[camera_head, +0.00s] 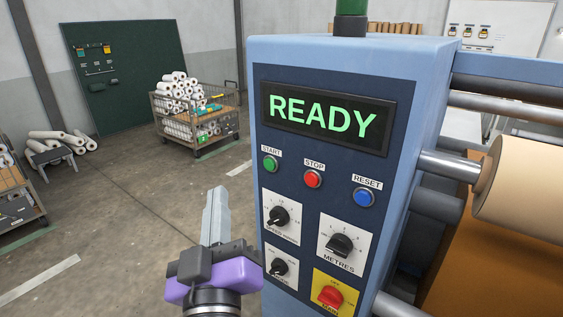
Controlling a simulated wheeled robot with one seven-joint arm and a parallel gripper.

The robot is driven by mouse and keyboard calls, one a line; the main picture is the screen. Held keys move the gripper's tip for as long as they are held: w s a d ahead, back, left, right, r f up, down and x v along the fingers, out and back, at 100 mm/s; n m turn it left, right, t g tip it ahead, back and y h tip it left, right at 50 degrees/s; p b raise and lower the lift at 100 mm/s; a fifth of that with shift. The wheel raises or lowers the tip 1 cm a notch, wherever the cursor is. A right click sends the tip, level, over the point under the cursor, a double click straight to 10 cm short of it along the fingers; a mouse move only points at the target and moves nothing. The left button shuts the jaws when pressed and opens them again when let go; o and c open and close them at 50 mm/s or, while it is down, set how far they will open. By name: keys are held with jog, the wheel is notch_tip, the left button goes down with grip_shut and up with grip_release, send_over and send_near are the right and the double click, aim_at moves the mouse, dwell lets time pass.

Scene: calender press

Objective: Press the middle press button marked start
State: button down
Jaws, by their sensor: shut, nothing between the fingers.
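The blue press control panel (380,180) carries a row of three round buttons. The green button (270,164) under the START label is the left one. The red button (313,179) under STOP is in the middle, and the blue button (364,197) under RESET is on the right. The display (325,116) above them reads READY in green. My gripper (217,192) is shut and empty, its grey fingers pointing upward in the picture. It shows left of the panel, below and left of the green START button, apart from it in the picture.
Below the buttons are black dials (340,245) and a red rotary switch (330,296) on a yellow plate. Rollers and a cream roll (522,188) are at the right. A cart of white rolls (195,115) stands behind. The floor at left is partly open.

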aim_at(269, 164)
dwell(0.3)
jog(key=w+d+p, duration=0.3)
jog(key=w+d, duration=0.2)
jog(key=w, duration=0.2)
jog(key=shift+d+p, duration=0.15)
jog(key=shift+p, duration=0.2)
jog(key=shift+w+d, duration=0.1)
dwell(2.0)
jog(key=shift+w+d, duration=0.15)
jog(key=shift+w, duration=0.05)
jog(key=shift+w+d, duration=0.25)
jog(key=shift+w, duration=0.05)
dwell(0.7)
jog(key=shift+s+a+f, duration=0.1)
jog(key=shift+s, duration=0.05)
jog(key=shift+s+a+b, duration=0.4)
jog(key=shift+s+b, duration=0.1)
dwell(0.4)
